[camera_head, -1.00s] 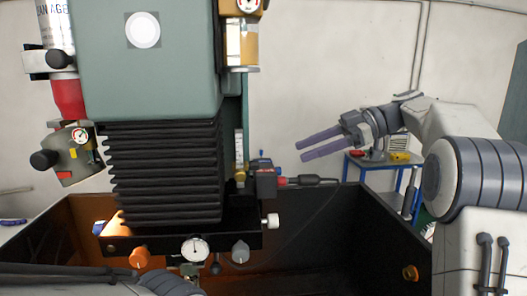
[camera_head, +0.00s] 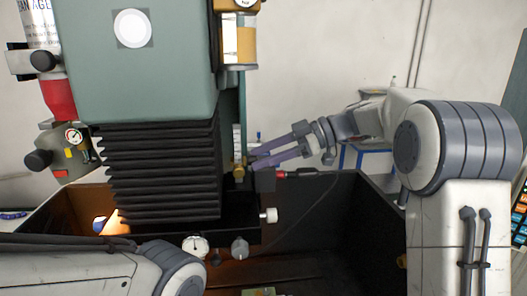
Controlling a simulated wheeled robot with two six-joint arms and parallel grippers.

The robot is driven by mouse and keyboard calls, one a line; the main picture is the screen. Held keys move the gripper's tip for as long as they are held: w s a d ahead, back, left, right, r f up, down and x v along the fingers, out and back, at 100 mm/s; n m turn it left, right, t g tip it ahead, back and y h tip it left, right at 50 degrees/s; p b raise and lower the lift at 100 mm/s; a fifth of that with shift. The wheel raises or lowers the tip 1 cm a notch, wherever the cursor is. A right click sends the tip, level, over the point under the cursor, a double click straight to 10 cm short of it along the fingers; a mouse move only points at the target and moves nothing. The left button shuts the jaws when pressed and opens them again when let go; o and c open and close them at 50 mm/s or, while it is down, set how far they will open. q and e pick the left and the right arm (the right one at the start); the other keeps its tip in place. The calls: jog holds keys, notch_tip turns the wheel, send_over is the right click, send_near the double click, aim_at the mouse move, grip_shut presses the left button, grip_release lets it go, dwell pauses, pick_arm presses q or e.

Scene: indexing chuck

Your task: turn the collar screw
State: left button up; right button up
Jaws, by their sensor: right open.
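My right gripper (camera_head: 253,161) reaches in from the right with its two purple fingers apart and empty. Its fingertips are beside a brass fitting (camera_head: 239,171) on the machine's column, above a black box with a red cable plug (camera_head: 281,173); I cannot tell if they touch. A white knob (camera_head: 268,215) sticks out of the right end of the black plate below the bellows. A grey knob (camera_head: 239,248) is lower, beside a dial gauge (camera_head: 196,246). I cannot tell which part is the collar screw. My left arm crosses the lower left; its gripper does not show.
The green machine head (camera_head: 140,70) with black bellows (camera_head: 158,170) fills the upper left. A dark open tray (camera_head: 340,225) lies below, with a cable hanging into it. A glass-bowled filter unit (camera_head: 239,42) is at the head's right. Free room lies above the tray at right.

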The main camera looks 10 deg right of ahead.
grip_shut()
dwell(0.3)
jog(key=shift+w+m+g, duration=0.1)
jog(key=shift+m+g, duration=0.2)
jog(key=shift+m, duration=0.2)
jog(key=shift+w+m+g, duration=0.1)
jog(key=shift+m+g, duration=0.3)
jog(key=shift+w+m+g+p, duration=0.15)
jog(key=shift+m+g+p, duration=0.75)
jog(key=shift+m, duration=0.4)
grip_release()
